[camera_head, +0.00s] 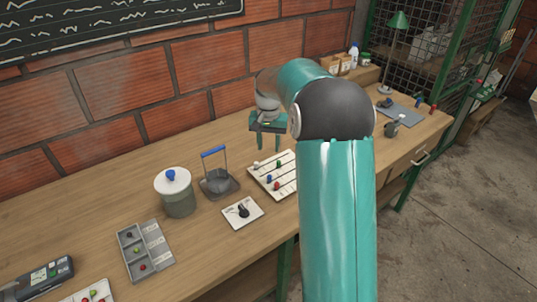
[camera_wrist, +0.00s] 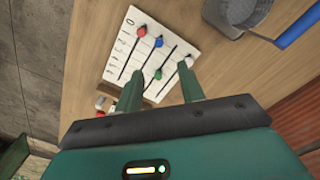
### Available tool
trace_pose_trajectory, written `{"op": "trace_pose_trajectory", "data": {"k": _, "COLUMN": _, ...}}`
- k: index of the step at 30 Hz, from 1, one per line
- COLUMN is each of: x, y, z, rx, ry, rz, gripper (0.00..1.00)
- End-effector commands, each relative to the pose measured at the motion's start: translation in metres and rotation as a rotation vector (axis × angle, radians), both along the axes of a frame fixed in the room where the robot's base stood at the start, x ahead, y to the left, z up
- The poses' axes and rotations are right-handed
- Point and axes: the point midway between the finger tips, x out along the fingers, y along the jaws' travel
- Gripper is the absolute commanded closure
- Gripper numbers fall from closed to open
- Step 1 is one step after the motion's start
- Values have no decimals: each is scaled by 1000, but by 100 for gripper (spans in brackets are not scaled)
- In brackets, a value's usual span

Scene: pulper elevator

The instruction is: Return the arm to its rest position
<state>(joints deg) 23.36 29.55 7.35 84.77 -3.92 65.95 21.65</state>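My teal arm reaches out over the wooden workbench, bent at a dark elbow. My gripper (camera_head: 268,147) points down above the bench, behind the white slider board (camera_head: 262,178) in the head view. In the wrist view, the two teal fingers of my gripper (camera_wrist: 162,82) are apart with nothing held between them. The slider board (camera_wrist: 120,66) lies beyond the fingertips there, with red, blue, green and white knobs. My upper arm hides part of the bench and the board's right side in the head view.
Left of the board are a dial plate (camera_head: 240,213), a grey holder with a blue handle (camera_head: 219,184), a lidded pot (camera_head: 177,198) and a compartment tray (camera_head: 148,249). A brick wall (camera_head: 120,95) stands behind.

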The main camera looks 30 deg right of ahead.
Motion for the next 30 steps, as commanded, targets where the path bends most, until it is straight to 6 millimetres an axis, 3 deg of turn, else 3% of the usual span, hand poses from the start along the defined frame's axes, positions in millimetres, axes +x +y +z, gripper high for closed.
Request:
{"op": "trace_pose_trajectory", "data": {"k": 19, "x": -2, "y": 4, "z": 9, "rx": -2, "ry": -5, "rz": 8, "gripper": 61}}
{"op": "trace_pose_trajectory", "data": {"k": 23, "x": -14, "y": 20, "z": 31, "rx": -19, "ry": -30, "rz": 48, "gripper": 61}}
{"op": "trace_pose_trajectory", "data": {"k": 30, "x": -65, "y": 71, "z": 87, "rx": -65, "ry": -118, "rz": 179, "gripper": 61}}
